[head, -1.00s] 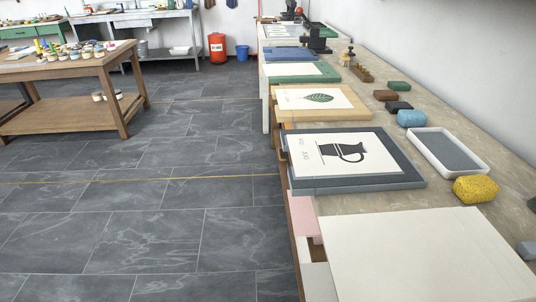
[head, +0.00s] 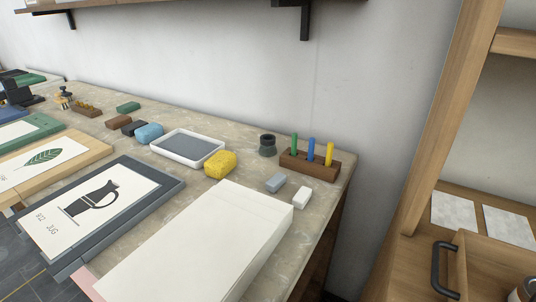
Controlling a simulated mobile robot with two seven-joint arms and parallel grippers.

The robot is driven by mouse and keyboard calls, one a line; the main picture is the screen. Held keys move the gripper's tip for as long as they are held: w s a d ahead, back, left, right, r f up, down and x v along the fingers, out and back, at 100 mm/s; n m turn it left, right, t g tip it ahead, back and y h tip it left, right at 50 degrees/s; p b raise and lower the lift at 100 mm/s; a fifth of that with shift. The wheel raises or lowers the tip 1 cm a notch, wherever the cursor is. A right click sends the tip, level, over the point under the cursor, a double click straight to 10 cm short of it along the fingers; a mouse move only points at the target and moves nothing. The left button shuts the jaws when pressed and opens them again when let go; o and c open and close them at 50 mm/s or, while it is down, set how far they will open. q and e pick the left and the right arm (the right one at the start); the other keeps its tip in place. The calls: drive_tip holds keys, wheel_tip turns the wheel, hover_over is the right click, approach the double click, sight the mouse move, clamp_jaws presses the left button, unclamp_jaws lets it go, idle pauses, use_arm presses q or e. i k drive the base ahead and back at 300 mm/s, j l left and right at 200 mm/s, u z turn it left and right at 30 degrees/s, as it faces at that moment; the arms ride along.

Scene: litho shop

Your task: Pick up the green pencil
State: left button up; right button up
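The green pencil (head: 294,145) stands upright at the left end of a brown wooden holder (head: 309,166) near the back right corner of the bench. A blue one (head: 311,150) and a yellow one (head: 329,153) stand beside it in the same holder. The lower ends of all three are hidden in the block. Neither of my grippers shows in the head view.
In front of the holder lie a grey block (head: 275,183) and a white block (head: 300,197). A dark round pot (head: 267,145) stands left of it. A large white slab (head: 190,240), yellow sponge (head: 220,163) and white tray (head: 190,147) fill the bench. A wooden cabinet (head: 425,150) stands right.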

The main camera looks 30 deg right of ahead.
sight(294, 143)
drive_tip(key=z, duration=1.3)
drive_tip(key=k+l, duration=0.05)
drive_tip(key=l, duration=0.05)
